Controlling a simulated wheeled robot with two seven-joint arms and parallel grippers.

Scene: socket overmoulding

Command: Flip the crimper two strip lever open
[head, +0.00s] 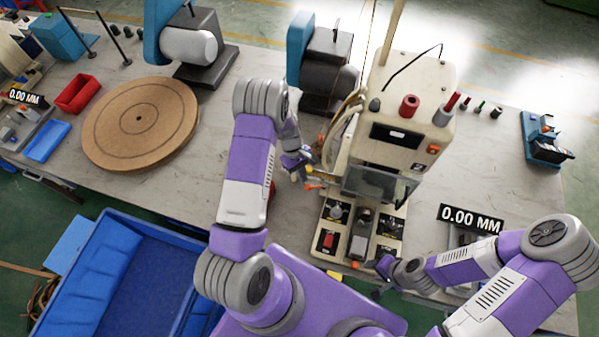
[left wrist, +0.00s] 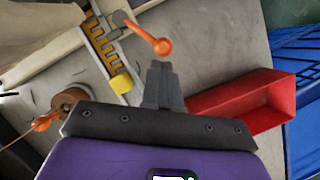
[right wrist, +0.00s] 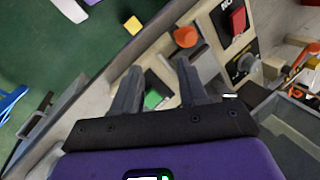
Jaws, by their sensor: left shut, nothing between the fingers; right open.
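The crimper (head: 402,90) is a tall cream machine in the middle of the table. An orange-tipped lever (head: 315,186) sticks out low on its left side; a second orange part (head: 320,138) shows higher up. I cannot tell for certain which is the strip lever. My left gripper (head: 308,172) is shut and empty at that side. Another orange end (left wrist: 46,121) lies by a brown spool. My right gripper (right wrist: 158,72) is open and empty at the crimper's front base.
The crimper's front panel has a red switch (right wrist: 237,20) and an orange knob (right wrist: 185,37). A red bin (left wrist: 245,103) is right of the left fingers in the left wrist view. A dark machine (head: 325,65) stands behind. A round wooden disc (head: 140,122) lies at left.

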